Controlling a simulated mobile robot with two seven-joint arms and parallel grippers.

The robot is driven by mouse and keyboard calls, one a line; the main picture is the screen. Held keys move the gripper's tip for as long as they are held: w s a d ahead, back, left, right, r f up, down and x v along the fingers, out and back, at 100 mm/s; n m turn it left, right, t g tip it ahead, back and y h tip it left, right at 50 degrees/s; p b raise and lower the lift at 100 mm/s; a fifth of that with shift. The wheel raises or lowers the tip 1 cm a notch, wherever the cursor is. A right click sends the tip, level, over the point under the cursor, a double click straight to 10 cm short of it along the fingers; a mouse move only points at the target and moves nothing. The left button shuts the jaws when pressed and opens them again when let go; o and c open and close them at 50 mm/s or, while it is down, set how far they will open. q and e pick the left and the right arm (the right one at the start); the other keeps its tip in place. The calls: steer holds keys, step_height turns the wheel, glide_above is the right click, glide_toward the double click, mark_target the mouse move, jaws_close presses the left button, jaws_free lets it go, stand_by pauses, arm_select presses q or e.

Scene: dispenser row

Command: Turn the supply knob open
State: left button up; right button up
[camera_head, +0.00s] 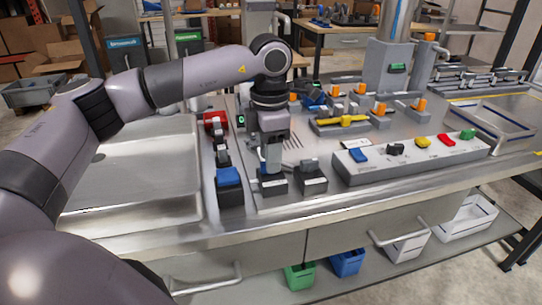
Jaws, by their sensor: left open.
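My left gripper (272,163) hangs down over the steel counter, with its jaws open. It is just right of a narrow strip with a red-topped fitting (215,118) and a blue-topped fitting (228,176). Small grey-and-black fittings (312,178) stand at the counter's front, close to the fingertips, which partly cover that area. I cannot tell whether the fingers touch anything. A pale sloped panel carries a row of coloured knobs, including blue (357,155), yellow (422,142) and red (446,140). Which one is the supply knob is not clear. My right gripper is out of view.
A yellow-handled fitting (341,122) and several orange-topped fittings (420,104) stand behind the panel. A steel sink (130,180) lies left. A tall grey column (388,70) rises at the back. Green (299,277) and blue (347,262) bins sit below the counter.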

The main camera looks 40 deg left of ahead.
arm_select(q)
steer(key=shift+f, duration=0.65)
jaws_close()
